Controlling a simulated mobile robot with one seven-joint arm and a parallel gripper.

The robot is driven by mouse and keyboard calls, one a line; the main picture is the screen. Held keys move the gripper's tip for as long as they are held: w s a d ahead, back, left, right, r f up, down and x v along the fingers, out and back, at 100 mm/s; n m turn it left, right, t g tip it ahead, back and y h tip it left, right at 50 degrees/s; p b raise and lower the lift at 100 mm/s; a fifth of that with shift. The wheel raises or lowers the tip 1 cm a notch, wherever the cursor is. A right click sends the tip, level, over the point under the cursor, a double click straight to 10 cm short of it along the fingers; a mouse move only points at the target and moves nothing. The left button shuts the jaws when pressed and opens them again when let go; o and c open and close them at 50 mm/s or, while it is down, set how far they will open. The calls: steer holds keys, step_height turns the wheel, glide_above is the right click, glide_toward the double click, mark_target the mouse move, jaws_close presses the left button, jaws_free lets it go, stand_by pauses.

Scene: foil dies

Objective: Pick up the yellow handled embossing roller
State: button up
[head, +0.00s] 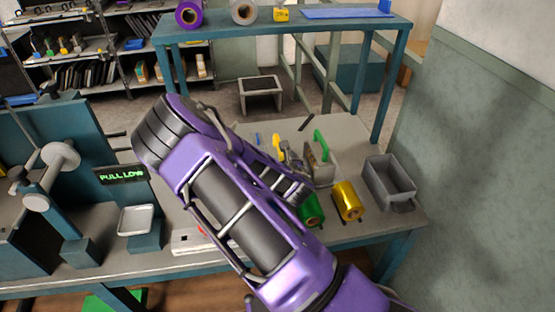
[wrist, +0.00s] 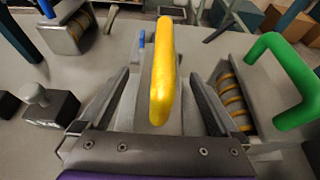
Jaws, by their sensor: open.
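The yellow handle (wrist: 161,75) of the embossing roller stands large in the middle of the wrist view. My gripper (wrist: 164,88) is open, with one finger on each side of the handle and visible gaps between. The roller's body below the handle is mostly hidden. In the head view the yellow handle (head: 278,146) shows on the bench just beyond the end of my arm. My gripper (head: 291,160) is small there and partly covered by my own arm.
A green-handled roller (wrist: 285,80) stands close on the right. A blue-handled roller (wrist: 68,32) is at the upper left. Green foil (head: 312,210), gold foil (head: 348,202) and a grey bin (head: 390,181) are on the bench's right. A dark block (wrist: 50,107) lies left.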

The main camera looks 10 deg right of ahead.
steer(key=shift+s, duration=0.1)
jaws_close()
steer(key=shift+r, duration=0.15)
stand_by(0.5)
